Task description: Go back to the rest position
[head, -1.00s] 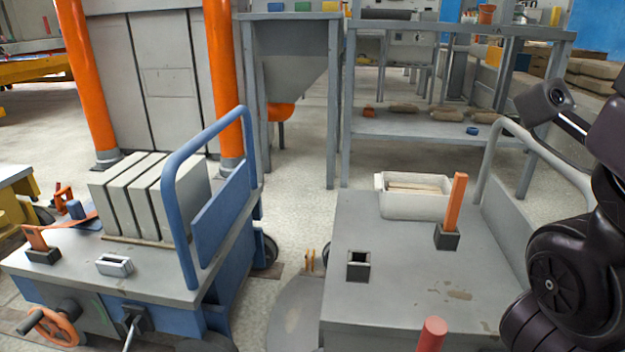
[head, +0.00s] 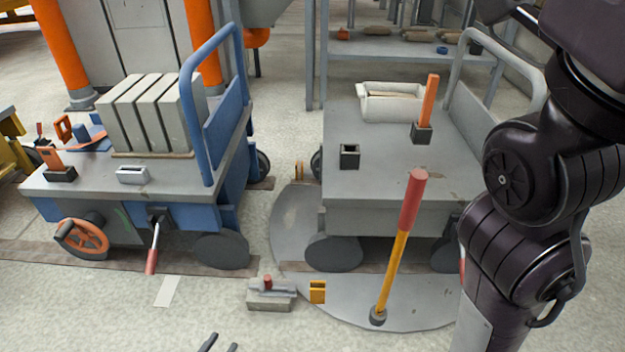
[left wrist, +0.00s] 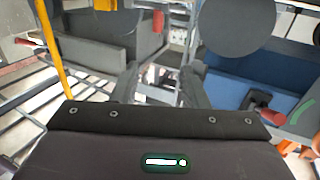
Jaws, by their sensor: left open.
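My left gripper (head: 220,346) shows only its two dark fingertips at the bottom edge of the head view, over bare floor in front of the carts. In the left wrist view, my left gripper (left wrist: 162,86) has its fingers spread, with nothing between them. My right arm stands folded along the right side of the head view. Its gripper cannot be made out.
A blue cart (head: 92,183) carrying grey panels (head: 140,112) stands left. A grey cart (head: 385,180) with a white bin (head: 392,115) stands right. A red-and-yellow handled tool (head: 398,255) stands upright before it.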

